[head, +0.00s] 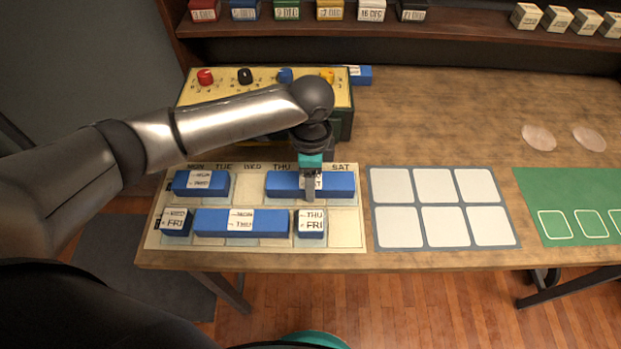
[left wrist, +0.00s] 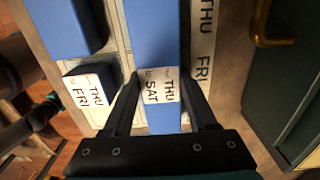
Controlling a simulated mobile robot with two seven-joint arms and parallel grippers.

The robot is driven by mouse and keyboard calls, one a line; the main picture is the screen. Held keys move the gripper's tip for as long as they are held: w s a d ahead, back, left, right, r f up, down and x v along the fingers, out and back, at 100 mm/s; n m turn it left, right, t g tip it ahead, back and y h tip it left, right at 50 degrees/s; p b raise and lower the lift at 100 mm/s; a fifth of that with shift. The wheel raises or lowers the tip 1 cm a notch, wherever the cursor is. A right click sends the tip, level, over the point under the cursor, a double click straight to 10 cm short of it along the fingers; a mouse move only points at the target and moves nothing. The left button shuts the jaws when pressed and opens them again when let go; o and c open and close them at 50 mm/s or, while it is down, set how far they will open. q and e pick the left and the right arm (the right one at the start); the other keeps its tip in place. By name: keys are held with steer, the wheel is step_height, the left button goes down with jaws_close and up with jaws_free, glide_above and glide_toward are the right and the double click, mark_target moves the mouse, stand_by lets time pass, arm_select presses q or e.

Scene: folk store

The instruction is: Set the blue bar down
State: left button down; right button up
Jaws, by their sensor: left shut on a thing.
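A long blue bar (head: 340,187) with a white label lies over the THU to SAT columns in the top row of the calendar board (head: 346,232). My left gripper (head: 310,190) points down at its middle, shut on it. In the left wrist view the fingers (left wrist: 160,97) straddle the blue bar (left wrist: 152,40), whose label reads THU to SAT. The bar is level with the row and looks at or very near the board; I cannot tell whether it touches. My right gripper is not in view.
Other blue bars sit on the board: one at top left (head: 185,182), a long one (head: 265,224) and small blocks (head: 176,228) and (head: 311,232) below. A knobbed yellow box (head: 225,90) stands behind. A card grid (head: 408,213) and green mat (head: 560,190) lie right.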

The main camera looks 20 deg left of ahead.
arm_select(q)
steer(key=shift+f, duration=0.1)
steer(key=shift+c, duration=1)
jaws_free()
step_height(320, 180, up, 12)
steer(key=p, duration=0.2)
steer(key=shift+r+p, duration=0.2)
steer(key=shift+p, duration=0.1)
